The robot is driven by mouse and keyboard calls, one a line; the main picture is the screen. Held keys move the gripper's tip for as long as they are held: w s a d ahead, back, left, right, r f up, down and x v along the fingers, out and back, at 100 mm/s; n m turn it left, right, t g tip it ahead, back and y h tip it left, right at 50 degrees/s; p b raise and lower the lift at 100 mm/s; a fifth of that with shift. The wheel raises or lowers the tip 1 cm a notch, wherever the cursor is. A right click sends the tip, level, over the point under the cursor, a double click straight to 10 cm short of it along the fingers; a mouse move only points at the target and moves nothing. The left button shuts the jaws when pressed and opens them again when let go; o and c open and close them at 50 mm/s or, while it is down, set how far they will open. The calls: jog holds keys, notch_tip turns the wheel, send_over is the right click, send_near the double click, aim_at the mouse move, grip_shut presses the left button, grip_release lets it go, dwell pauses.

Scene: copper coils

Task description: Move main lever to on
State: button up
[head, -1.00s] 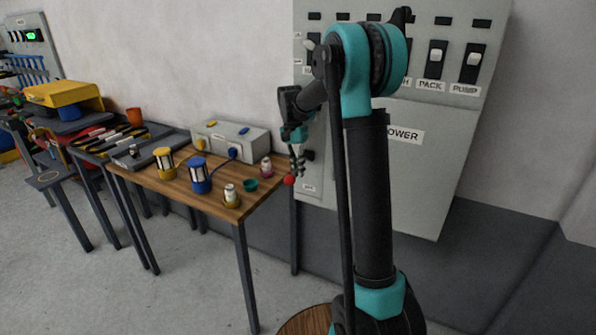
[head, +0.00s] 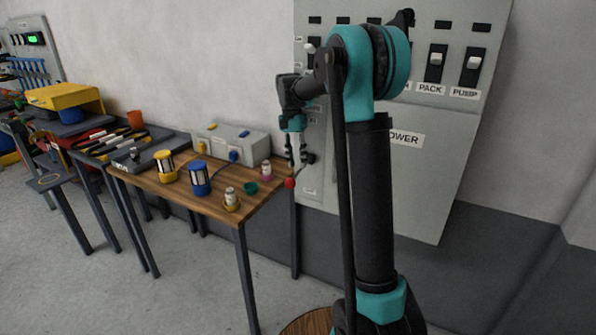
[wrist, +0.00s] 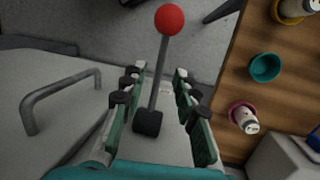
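The main lever has a red ball knob (head: 290,183) on a thin grey rod and sits low on the grey power panel (head: 425,170), beside the table's right end. The knob hangs out and down. In the wrist view the red knob (wrist: 169,19) is at the top, and the rod runs down to a black pivot block (wrist: 148,122). My gripper (wrist: 158,72) is open, with one finger on each side of the rod and visible gaps to both. The knob lies beyond the fingertips. In the head view my gripper (head: 296,152) is just above the knob.
A grey bar handle (wrist: 62,95) stands out from the panel left of the lever in the wrist view. Open floor lies in front.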

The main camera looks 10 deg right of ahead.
jog(key=v, duration=0.7)
jog(key=shift+f, duration=0.1)
